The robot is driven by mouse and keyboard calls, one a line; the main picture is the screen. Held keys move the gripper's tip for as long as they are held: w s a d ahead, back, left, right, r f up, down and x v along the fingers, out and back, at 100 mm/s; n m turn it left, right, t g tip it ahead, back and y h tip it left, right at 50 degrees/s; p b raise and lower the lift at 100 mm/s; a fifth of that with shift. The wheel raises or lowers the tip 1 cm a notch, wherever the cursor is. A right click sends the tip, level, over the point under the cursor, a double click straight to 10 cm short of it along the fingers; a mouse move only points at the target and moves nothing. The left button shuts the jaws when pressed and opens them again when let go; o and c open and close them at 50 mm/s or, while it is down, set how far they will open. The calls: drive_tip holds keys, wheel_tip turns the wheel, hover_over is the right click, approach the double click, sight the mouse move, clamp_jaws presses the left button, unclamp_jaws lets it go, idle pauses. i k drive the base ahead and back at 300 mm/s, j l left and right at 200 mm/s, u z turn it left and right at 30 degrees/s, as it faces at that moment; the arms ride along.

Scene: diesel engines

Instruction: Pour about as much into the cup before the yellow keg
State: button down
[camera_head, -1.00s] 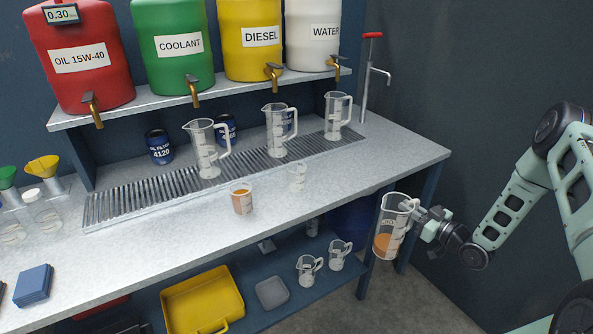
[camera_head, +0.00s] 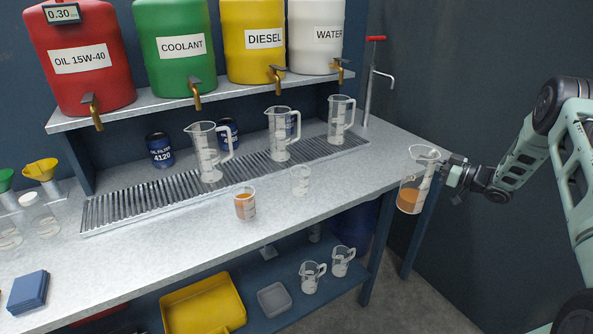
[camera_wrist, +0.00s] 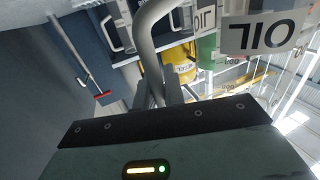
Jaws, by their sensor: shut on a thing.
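The yellow DIESEL keg (camera_head: 252,38) stands on the shelf between the green and white kegs. Below and in front of it on the bench is a small clear cup (camera_head: 300,181) that looks empty. To its left, another small cup (camera_head: 245,203) holds orange-brown liquid. My gripper (camera_head: 446,172) is shut on the handle of a clear measuring jug (camera_head: 423,163), which has orange-brown liquid in its lower part. The jug hangs slightly tilted beyond the right edge of the bench. In the wrist view the grey handle (camera_wrist: 150,35) rises between the fingers, beside an "OIL" label (camera_wrist: 262,34).
Three tall empty-looking jugs (camera_head: 281,135) stand on the drip grate (camera_head: 140,200) behind the cups. A tap post with a red handle (camera_head: 372,75) rises at the bench's back right. The front right bench top (camera_head: 340,190) is clear.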

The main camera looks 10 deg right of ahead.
sight(299, 174)
drive_tip(key=i+j, duration=0.75)
drive_tip(key=j, duration=0.1)
